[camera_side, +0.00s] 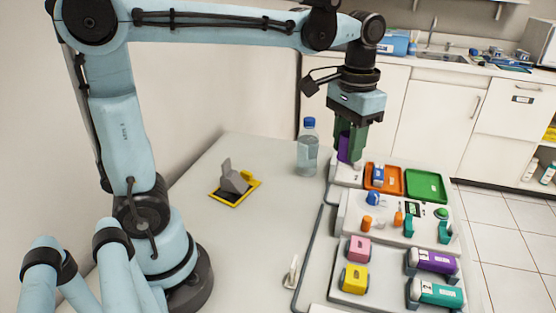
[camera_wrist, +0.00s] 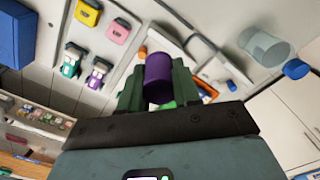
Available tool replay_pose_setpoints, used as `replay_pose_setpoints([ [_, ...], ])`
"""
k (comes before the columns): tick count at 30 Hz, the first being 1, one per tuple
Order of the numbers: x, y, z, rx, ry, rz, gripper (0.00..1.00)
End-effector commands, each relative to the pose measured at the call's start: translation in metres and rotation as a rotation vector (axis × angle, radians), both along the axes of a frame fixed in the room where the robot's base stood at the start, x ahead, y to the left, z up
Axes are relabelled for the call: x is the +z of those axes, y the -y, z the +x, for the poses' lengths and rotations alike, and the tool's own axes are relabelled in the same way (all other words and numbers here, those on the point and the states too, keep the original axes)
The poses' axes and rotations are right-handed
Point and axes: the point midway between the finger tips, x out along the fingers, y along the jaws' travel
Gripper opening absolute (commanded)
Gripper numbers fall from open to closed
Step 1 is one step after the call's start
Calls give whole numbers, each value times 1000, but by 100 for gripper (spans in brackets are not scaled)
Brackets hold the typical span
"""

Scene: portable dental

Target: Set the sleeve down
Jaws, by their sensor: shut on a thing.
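The sleeve is a purple cylinder (camera_wrist: 158,76), seen between my gripper's two green fingers in the wrist view. In the side view the purple sleeve (camera_side: 343,149) shows beside the fingers, mostly hidden by them. My gripper (camera_side: 350,150) points down and is shut on the sleeve, over the white station at the back of the table. The sleeve's lower end is close above a white block (camera_side: 346,174); I cannot tell if they touch.
A clear bottle with a blue cap (camera_side: 307,150) stands just left of my gripper. An orange tray (camera_side: 383,180) and a green tray (camera_side: 426,187) lie to the right. The table's left middle is mostly clear.

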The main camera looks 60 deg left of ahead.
Motion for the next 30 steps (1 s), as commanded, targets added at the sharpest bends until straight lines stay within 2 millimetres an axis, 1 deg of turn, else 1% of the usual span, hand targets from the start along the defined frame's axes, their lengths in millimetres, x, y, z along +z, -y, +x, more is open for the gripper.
replay_pose_setpoints([
  [1,8,0,0,0,0,0,4],
  [6,30,0,0,0,0,0,4],
  [7,31,-4,2,13,0,0,4],
  [11,32,-30,15,102,0,0,4],
  [14,34,-53,25,178,1,0,4],
  [17,35,-83,34,273,1,0,4],
  [20,36,-122,42,389,1,1,4],
  [21,36,-140,44,442,1,1,4],
  [22,36,-154,46,480,1,1,4],
  [24,35,-185,46,567,2,1,4],
  [27,34,-221,44,668,2,1,4],
  [30,32,-250,39,746,2,1,4],
])
